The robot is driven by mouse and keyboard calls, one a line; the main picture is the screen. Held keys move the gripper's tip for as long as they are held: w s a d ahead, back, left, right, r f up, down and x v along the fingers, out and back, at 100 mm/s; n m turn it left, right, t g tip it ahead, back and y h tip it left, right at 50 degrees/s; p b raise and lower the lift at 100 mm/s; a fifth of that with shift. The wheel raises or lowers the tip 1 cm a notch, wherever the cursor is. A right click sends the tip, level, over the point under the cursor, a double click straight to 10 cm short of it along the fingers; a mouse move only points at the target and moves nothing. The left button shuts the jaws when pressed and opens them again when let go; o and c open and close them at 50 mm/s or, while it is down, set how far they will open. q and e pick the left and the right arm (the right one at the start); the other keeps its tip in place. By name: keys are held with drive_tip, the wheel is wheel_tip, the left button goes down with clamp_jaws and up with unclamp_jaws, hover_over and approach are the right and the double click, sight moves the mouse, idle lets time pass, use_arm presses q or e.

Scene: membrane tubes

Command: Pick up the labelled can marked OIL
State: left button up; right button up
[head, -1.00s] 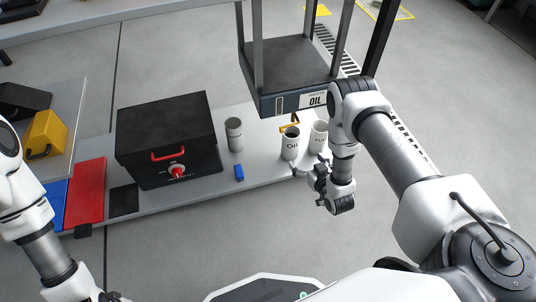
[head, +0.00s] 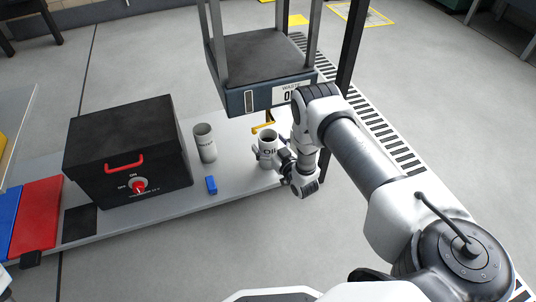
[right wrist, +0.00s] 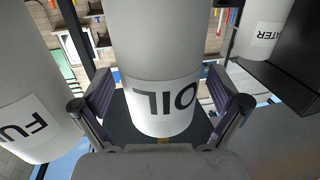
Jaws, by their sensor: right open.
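The white can marked OIL (head: 267,147) stands upright on the grey bench, open top up. In the right wrist view the OIL can (right wrist: 160,100) fills the middle, its label upside down. My right gripper (head: 271,157) is at the can, with its arm coming from the right. In the right wrist view its two fingers (right wrist: 160,92) stand on either side of the OIL can, open, with small gaps showing. My left gripper is out of view.
A can marked FUEL, partly cut off, stands close by (right wrist: 35,120); a WATER can (right wrist: 263,30) is farther off, apparently the grey can (head: 205,143). A black box with red handle (head: 125,150), a blue block (head: 211,185) and a dark overhead WASTE OIL container (head: 262,65) are near.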

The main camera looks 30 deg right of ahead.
drive_tip(key=c, duration=1.4)
